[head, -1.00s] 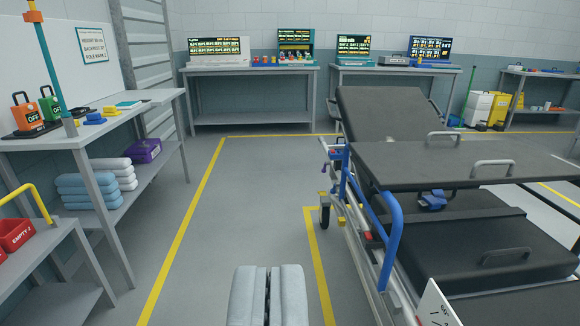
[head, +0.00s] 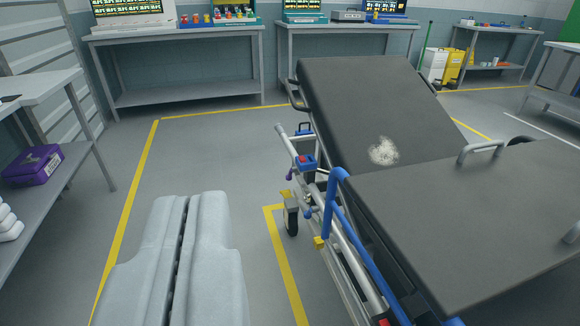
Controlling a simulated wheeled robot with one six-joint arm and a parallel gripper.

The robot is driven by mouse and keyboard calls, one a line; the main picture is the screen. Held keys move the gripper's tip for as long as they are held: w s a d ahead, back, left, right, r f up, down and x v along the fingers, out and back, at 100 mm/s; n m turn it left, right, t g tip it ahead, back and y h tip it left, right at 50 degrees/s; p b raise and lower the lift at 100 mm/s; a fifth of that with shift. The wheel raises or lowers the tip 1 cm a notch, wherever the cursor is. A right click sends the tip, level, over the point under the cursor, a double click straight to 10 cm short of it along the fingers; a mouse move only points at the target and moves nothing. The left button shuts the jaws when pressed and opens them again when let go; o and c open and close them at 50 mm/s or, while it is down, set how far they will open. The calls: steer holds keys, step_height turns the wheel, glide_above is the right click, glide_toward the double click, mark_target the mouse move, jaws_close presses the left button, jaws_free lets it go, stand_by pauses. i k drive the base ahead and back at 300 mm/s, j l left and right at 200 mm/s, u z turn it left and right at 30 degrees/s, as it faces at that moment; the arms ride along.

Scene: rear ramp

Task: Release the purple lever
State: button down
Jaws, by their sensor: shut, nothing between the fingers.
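A small purple lever (head: 289,175) shows on the near left side of the stretcher (head: 420,225), by a blue bracket with a red part (head: 306,163) on the side rail. It is small in the picture, and its exact shape is hard to tell. My gripper (head: 193,198) is at the lower left, shut and empty, pointing forward over the grey floor. It is to the left of the lever and apart from it. The stretcher's black backrest (head: 370,110) is tilted up and has a pale patch on it.
A blue side rail (head: 336,200) and a wheel (head: 291,218) are on the stretcher's left side. A left shelf holds a purple case (head: 33,164). Benches with screens stand along the back wall. The floor between shelf and stretcher is clear, with yellow lines.

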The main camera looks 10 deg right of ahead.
mark_target(289, 176)
steer(key=i+j+z, duration=0.1)
steer(key=i+z, duration=0.15)
steer(key=i, duration=0.2)
steer(key=i+j+z, duration=0.2)
steer(key=i, duration=0.2)
